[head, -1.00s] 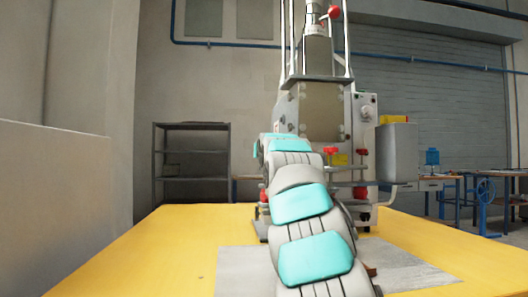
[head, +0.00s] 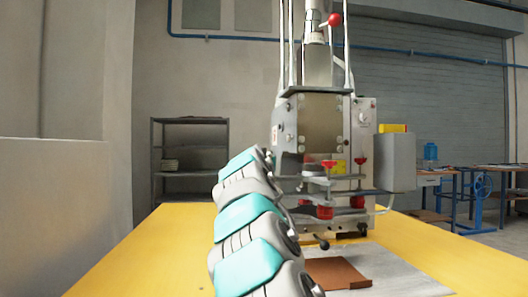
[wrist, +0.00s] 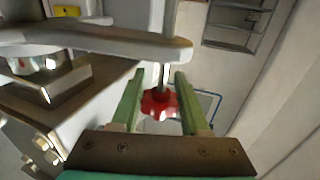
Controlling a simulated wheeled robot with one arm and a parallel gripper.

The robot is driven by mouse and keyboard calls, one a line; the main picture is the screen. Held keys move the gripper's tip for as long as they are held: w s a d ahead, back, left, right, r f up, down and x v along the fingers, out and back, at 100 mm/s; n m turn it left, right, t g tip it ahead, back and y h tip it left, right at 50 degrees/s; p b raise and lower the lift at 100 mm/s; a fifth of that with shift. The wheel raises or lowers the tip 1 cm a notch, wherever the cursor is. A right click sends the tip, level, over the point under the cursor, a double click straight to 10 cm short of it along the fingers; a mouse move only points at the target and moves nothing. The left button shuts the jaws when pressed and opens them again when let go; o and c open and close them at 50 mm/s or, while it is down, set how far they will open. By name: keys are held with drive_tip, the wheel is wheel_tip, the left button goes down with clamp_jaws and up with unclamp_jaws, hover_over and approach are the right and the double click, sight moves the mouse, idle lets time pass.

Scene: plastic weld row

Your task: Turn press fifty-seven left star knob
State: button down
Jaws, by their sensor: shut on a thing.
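In the wrist view, a red star knob (wrist: 158,103) sits at the end of a thin upright rod. My gripper (wrist: 158,92) has its two green fingers on either side of this knob and is shut on it. A rounded grey plate (wrist: 130,42) of the press is close above the fingers. In the head view, the press (head: 325,125) stands at the back of the yellow table, with a red star knob (head: 328,165) at left and another (head: 360,163) at right. My arm hides my fingertips there, so I cannot tell which knob they hold from that view.
The yellow table (head: 150,245) is clear at left and right. A brown block (head: 337,273) lies on a grey sheet (head: 400,271) in front of the press. A dark shelf rack (head: 190,150) stands behind at left. Grey press plates crowd the left of the wrist view.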

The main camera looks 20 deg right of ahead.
drive_tip(key=m+g+h+p, duration=0.1)
drive_tip(key=m+g+h, duration=0.2)
drive_tip(key=shift+s+d+r+h+p, duration=0.1)
drive_tip(key=shift+s+d+h+p, duration=0.1)
drive_tip(key=shift+h+p, duration=0.15)
drive_tip(key=shift+s+d+m+g+h, duration=0.15)
drive_tip(key=shift+m+g+h, duration=0.25)
drive_tip(key=shift+g, duration=0.1)
drive_tip(key=shift+c, duration=2.1)
unclamp_jaws()
drive_tip(key=b+v, duration=0.1)
drive_tip(key=v, duration=0.6)
drive_tip(key=shift+s+a, duration=0.25)
drive_tip(key=shift+a, duration=0.05)
